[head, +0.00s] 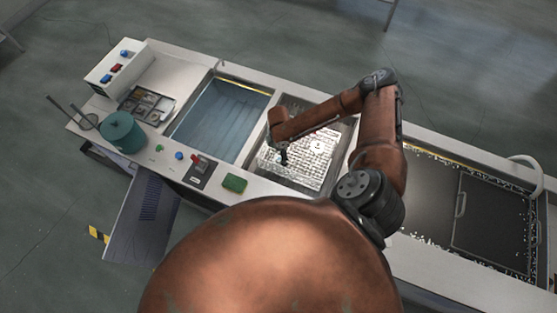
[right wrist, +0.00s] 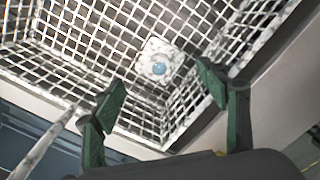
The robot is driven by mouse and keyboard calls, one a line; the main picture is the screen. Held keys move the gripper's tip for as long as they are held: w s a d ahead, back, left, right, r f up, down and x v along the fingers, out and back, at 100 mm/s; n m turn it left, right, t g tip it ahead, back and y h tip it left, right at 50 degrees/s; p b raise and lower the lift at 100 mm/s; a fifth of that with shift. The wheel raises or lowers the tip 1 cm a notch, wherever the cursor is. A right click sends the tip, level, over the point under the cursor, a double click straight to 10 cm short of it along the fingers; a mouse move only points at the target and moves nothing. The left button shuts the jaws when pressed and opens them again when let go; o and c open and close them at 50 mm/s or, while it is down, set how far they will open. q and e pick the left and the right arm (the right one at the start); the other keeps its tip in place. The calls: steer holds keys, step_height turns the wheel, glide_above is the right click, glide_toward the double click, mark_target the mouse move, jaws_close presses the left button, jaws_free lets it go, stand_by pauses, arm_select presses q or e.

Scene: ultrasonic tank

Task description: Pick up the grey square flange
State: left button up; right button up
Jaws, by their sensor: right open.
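The grey square flange (right wrist: 159,57) lies in the wire basket (right wrist: 62,30) in the right wrist view, a pale plate with a bluish round centre. In the head view the right gripper (head: 284,157) shows small and dark over the basket's left part. My left gripper is not in view.
The basket sits in a tank opening. Left of it are a blue water-filled tank (head: 222,117), a green sponge (head: 234,184) and a teal pot (head: 122,132). A small parts tray (head: 146,104) lies farther left. A dark lidded section (head: 490,215) is at right.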

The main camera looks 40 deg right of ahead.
mark_target(279, 158)
step_height(279, 158, down, 3)
steer(key=shift+s+r+p, duration=0.1)
steer(key=shift+p, duration=0.35)
step_height(279, 158, down, 2)
steer(key=shift+f, duration=0.3)
steer(key=shift+c, duration=1.1)
steer(key=c, duration=0.3)
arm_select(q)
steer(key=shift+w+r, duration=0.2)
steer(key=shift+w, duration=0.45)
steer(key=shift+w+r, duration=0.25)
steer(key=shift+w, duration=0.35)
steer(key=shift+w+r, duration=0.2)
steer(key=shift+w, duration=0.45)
arm_select(e)
steer(key=c, duration=0.5)
